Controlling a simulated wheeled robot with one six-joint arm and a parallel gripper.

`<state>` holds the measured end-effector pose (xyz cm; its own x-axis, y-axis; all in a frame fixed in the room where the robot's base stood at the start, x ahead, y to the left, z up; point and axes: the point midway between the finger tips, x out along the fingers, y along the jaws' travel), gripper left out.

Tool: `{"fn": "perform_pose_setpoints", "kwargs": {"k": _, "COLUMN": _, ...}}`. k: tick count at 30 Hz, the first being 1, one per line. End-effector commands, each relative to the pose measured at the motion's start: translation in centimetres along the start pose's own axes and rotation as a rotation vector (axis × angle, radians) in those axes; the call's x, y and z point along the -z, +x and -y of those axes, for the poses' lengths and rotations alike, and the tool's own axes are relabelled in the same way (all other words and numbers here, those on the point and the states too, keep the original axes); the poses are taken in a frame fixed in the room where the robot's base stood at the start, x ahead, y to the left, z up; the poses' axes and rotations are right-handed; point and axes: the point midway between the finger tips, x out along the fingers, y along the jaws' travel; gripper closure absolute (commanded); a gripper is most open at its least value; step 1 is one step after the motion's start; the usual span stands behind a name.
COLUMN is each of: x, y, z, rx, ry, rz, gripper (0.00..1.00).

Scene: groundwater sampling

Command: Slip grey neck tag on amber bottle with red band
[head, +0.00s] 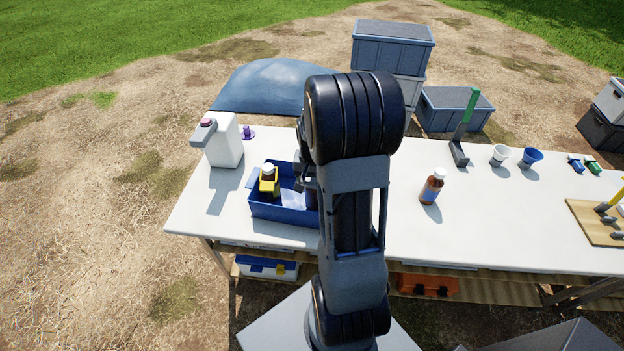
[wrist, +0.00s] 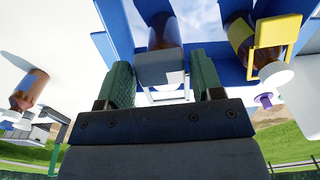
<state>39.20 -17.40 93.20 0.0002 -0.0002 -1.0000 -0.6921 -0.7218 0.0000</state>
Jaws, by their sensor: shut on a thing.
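My gripper (wrist: 165,82) is shut on a grey piece (wrist: 163,68), which looks like the grey neck tag. In the wrist view the tag overlaps the top of an amber bottle (wrist: 164,32) in the blue crate. No red band shows clearly on this bottle. In the head view my arm hides most of the gripper and this bottle. Another amber bottle (head: 268,181) with a white cap wears a yellow tag (head: 268,187) in the crate's left part.
The blue crate (head: 283,215) stands on the white table (head: 380,225). A third amber bottle (head: 432,187) with a blue band stands right of my arm. A white jug (head: 222,140) stands left of the crate. Cups (head: 531,158) and a green-handled tool (head: 464,130) are farther right.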

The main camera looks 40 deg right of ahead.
Motion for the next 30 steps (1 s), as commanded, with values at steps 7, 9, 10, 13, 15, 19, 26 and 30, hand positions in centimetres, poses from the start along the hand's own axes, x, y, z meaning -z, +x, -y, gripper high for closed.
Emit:
{"fn": "perform_pose_setpoints", "kwargs": {"k": 7, "x": 0.0, "y": 0.9, "z": 0.0, "rx": 0.000, "ry": 0.000, "rz": 0.001, "gripper": 0.53}}
{"fn": "perform_pose_setpoints", "kwargs": {"k": 9, "x": 0.0, "y": 1.1, "z": 0.0, "rx": 0.000, "ry": 0.000, "rz": 0.001, "gripper": 0.53}}
{"fn": "perform_pose_setpoints", "kwargs": {"k": 10, "x": 0.0, "y": 1.2, "z": 0.0, "rx": 0.000, "ry": 0.000, "rz": 0.001, "gripper": 0.53}}
{"fn": "perform_pose_setpoints", "kwargs": {"k": 13, "x": 0.0, "y": 1.5, "z": 0.0, "rx": 0.000, "ry": 0.000, "rz": 0.001, "gripper": 0.53}}
{"fn": "perform_pose_setpoints", "kwargs": {"k": 15, "x": 0.0, "y": 1.7, "z": 0.0, "rx": 0.000, "ry": 0.000, "rz": 0.001, "gripper": 0.53}}
{"fn": "perform_pose_setpoints", "kwargs": {"k": 19, "x": 0.0, "y": 2.1, "z": 0.0, "rx": 0.000, "ry": 0.000, "rz": 0.001, "gripper": 0.53}}
{"fn": "perform_pose_setpoints", "kwargs": {"k": 26, "x": 0.0, "y": 2.8, "z": 0.0, "rx": 0.000, "ry": 0.000, "rz": 0.001, "gripper": 0.53}}
{"fn": "perform_pose_setpoints", "kwargs": {"k": 30, "x": 0.0, "y": 3.2, "z": 0.0, "rx": 0.000, "ry": 0.000, "rz": 0.001, "gripper": 0.53}}
